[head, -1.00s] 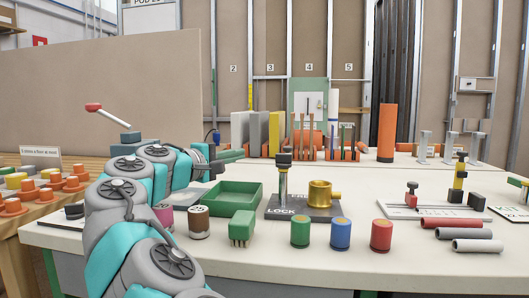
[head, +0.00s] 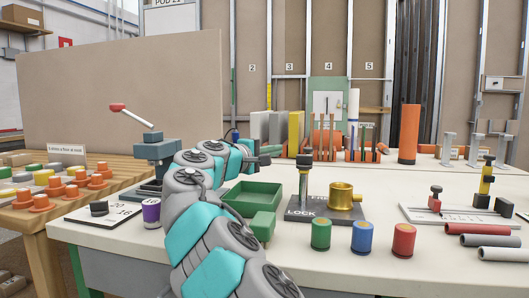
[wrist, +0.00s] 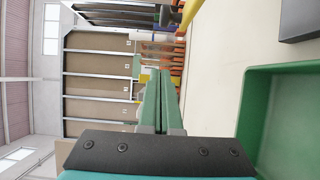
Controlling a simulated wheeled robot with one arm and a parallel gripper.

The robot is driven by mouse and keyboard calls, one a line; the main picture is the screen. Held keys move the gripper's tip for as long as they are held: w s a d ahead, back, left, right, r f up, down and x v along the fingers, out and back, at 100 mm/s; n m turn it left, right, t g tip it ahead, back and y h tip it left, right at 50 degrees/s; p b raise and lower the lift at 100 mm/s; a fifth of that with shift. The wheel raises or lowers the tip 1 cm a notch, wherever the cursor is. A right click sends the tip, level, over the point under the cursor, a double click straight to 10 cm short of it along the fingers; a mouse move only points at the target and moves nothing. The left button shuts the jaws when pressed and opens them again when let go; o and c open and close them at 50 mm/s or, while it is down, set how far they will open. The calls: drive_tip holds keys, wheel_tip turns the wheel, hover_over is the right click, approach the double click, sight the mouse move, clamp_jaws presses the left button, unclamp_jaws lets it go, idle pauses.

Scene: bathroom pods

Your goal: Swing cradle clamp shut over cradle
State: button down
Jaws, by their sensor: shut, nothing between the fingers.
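A white plate (head: 455,218) at the right of the bench carries a small fixture. Its yellow and black clamp arm (head: 487,182) stands upright, apparently swung open, between dark blocks (head: 504,207). A red-topped post (head: 436,195) stands at the plate's left part. I cannot make out the cradle's shape clearly. My gripper (head: 268,160) is shut and empty, above the bench behind the green tray, far left of this fixture. Its green fingers (wrist: 158,85) are together in the wrist view.
A dark LOCK base (head: 295,213) with a black-knobbed post and brass cup (head: 342,196) stands between. Green, blue and red cylinders (head: 362,238) line the front. Pipes (head: 490,240) lie before the fixture. A green tray (head: 252,196) is beside my arm.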

drive_tip(key=shift+s+d, duration=0.15)
drive_tip(key=shift+d, duration=1.05)
drive_tip(key=shift+s+d, duration=0.15)
drive_tip(key=shift+d, duration=1.05)
drive_tip(key=shift+d, duration=0.15)
